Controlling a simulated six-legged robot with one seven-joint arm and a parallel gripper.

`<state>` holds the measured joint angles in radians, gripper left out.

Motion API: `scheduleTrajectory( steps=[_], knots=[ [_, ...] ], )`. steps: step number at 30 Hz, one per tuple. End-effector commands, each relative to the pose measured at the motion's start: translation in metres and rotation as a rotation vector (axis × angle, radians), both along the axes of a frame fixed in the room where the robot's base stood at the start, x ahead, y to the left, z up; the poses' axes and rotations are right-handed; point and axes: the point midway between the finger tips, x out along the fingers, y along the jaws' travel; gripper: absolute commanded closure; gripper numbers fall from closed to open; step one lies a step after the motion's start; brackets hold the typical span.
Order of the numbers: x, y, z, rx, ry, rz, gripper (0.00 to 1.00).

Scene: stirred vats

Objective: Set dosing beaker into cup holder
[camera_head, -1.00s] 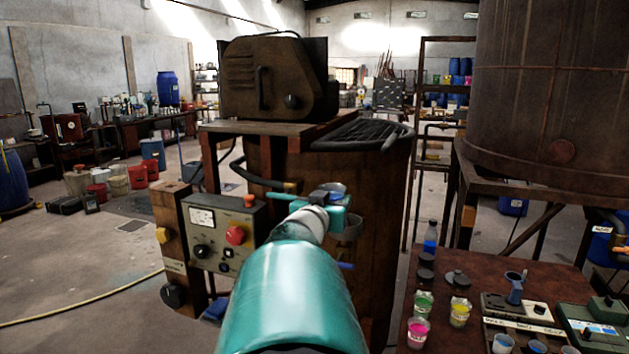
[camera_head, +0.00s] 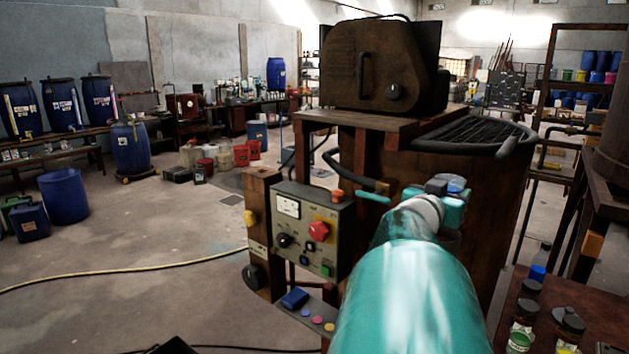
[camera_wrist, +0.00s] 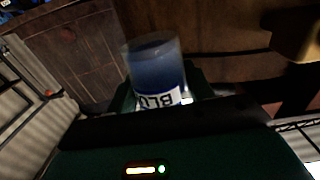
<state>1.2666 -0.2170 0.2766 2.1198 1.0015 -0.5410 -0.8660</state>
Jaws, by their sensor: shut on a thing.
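The dosing beaker (camera_wrist: 156,66) is a clear cup with dark blue contents and a white label reading "BLU", upside down in the wrist view. My gripper (camera_wrist: 158,88) is shut on it, with dark green jaws at its sides. In the head view my teal gripper (camera_head: 437,196) is in front of the brown vat (camera_head: 487,195), and a bit of blue at its top (camera_head: 457,183) looks like the beaker. I cannot make out the cup holder now; my arm covers the vat's lower front.
A control box (camera_head: 309,232) with a red button stands left of my gripper, above a small shelf with coloured spots (camera_head: 317,319). A brass-coloured valve (camera_head: 383,187) is close by. A worktable (camera_head: 557,300) with jars is at the lower right. Open floor lies left.

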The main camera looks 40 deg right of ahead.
Motion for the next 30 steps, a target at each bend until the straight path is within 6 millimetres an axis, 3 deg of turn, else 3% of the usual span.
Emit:
scheduleTrajectory(
  steps=[15, 30],
  knots=[
    [-0.001, 0.000, -0.034, 0.000, 0.000, -0.001, 0.75],
    [0.000, -0.002, -0.036, -0.002, -0.001, 0.000, 0.75]
  ],
)
